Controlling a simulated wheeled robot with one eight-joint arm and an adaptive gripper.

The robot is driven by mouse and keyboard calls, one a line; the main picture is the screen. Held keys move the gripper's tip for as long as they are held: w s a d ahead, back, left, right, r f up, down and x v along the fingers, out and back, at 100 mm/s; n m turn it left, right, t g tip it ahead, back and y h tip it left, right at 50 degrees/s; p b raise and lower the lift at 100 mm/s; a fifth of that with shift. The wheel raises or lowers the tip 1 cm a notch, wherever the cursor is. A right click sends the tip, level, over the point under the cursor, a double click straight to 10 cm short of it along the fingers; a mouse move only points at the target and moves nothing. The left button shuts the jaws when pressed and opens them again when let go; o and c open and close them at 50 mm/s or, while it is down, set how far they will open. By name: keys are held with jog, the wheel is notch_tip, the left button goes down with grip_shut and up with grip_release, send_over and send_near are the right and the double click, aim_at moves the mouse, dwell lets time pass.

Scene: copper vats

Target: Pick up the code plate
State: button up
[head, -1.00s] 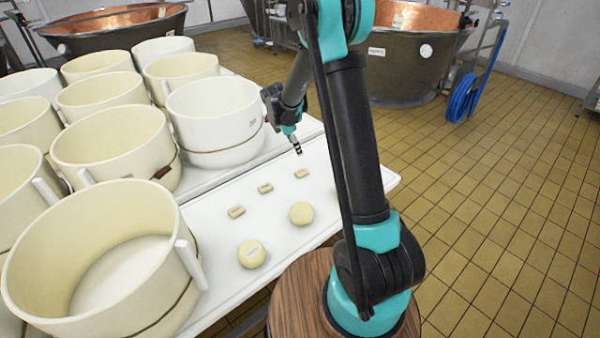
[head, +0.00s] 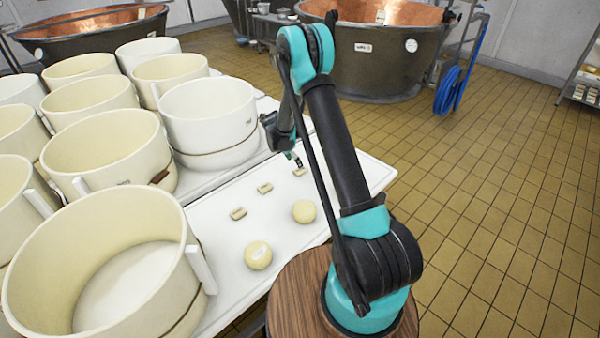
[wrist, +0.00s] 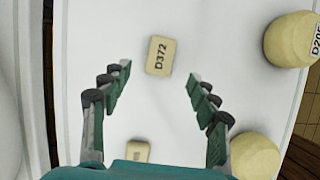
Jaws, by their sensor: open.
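A small cream code plate (wrist: 160,56) marked D372 lies flat on the white table in the wrist view. My gripper (wrist: 160,74) is open, with its fingers on either side of the plate's near end in that picture and nothing held between them. A second small plate (wrist: 138,152) lies lower in that view, partly hidden by my gripper. In the head view, small plates lie in a row: a left one (head: 238,213), a middle one (head: 265,188) and a far one (head: 299,171) close to my gripper (head: 297,161). I cannot tell there which is D372.
Two round cheeses, a front one (head: 258,255) and a back one (head: 304,211), lie near the table's front edge. Large cream tubs (head: 105,150) crowd the table's left side. Copper vats (head: 370,50) stand behind. The white tabletop (head: 225,275) is bare between plates and cheeses.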

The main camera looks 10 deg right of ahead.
jog(key=shift+x, duration=3.1)
jog(key=shift+d+r, duration=0.1)
jog(key=shift+d, duration=0.05)
jog(key=c, duration=1.2)
jog(key=shift+c, duration=0.2)
jog(key=shift+r, duration=0.1)
